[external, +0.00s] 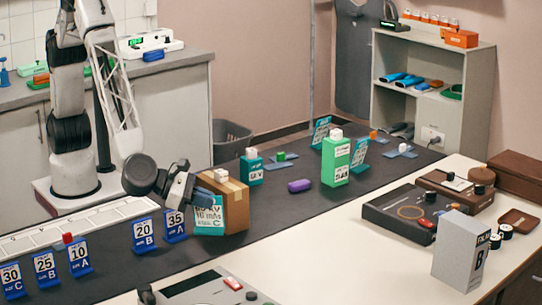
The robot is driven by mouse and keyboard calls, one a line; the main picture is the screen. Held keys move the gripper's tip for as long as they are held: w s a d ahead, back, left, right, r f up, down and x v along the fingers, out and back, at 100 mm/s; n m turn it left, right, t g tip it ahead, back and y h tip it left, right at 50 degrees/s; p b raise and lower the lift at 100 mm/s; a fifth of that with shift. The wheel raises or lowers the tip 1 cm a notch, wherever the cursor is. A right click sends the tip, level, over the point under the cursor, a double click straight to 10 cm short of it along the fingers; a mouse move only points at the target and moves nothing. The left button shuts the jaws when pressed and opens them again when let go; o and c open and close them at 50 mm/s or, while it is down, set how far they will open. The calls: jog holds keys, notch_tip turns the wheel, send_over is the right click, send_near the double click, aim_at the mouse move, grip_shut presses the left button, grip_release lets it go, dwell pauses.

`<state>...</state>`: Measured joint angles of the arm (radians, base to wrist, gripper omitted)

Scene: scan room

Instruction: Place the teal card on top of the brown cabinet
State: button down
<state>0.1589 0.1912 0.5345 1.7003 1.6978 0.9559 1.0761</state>
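A teal card (209,222) with white print stands upright against or just in front of the brown cardboard box on the dark mat. Two more teal cards, (320,131) and (360,153), stand farther back on the mat. My gripper (197,198) is low over the mat, overlapping the upper left of the nearest teal card in the picture. I cannot tell whether its fingers touch the card, or whether they are open or shut.
Blue number cards (143,235) stand left of my gripper. The brown cardboard box (236,205) is close on its right. A dark brown case (515,175) is at the right edge.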

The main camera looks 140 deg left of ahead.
jog(key=w+f, duration=0.1)
jog(key=w, duration=1.4)
jog(key=shift+w+f, duration=0.15)
jog(key=shift+f, duration=0.05)
jog(key=shift+f, duration=0.1)
jog(key=shift+f, duration=1.65)
jog(key=shift+f, duration=0.15)
jog(key=c, duration=1.3)
grip_release()
